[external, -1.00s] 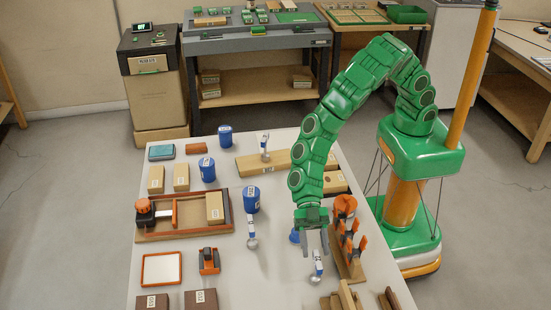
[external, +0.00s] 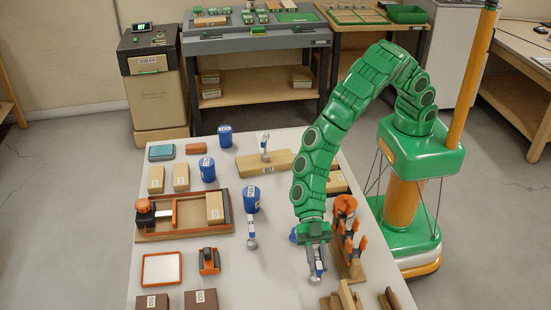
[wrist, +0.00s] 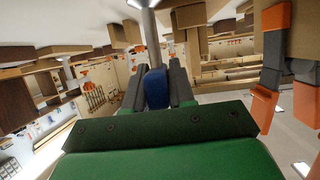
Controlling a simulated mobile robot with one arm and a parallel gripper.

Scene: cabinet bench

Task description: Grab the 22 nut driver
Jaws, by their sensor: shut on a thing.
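A nut driver (external: 317,268) with a blue handle, white label and grey metal end is between the jaws of my gripper (external: 315,262), near the front right of the table. In the wrist view its blue handle (wrist: 156,92) sits between the two dark fingers, with the metal shaft beyond. My gripper is shut on it. The label is too small to read. Two similar drivers show: one (external: 251,231) at the middle of the table, one (external: 265,146) by the long wooden block.
A wooden rack with orange tools (external: 350,240) stands close to the right of my gripper. Wooden pieces (external: 343,298) lie in front. A blue cup (external: 251,200) and an orange-and-black tool (external: 208,261) are to the left.

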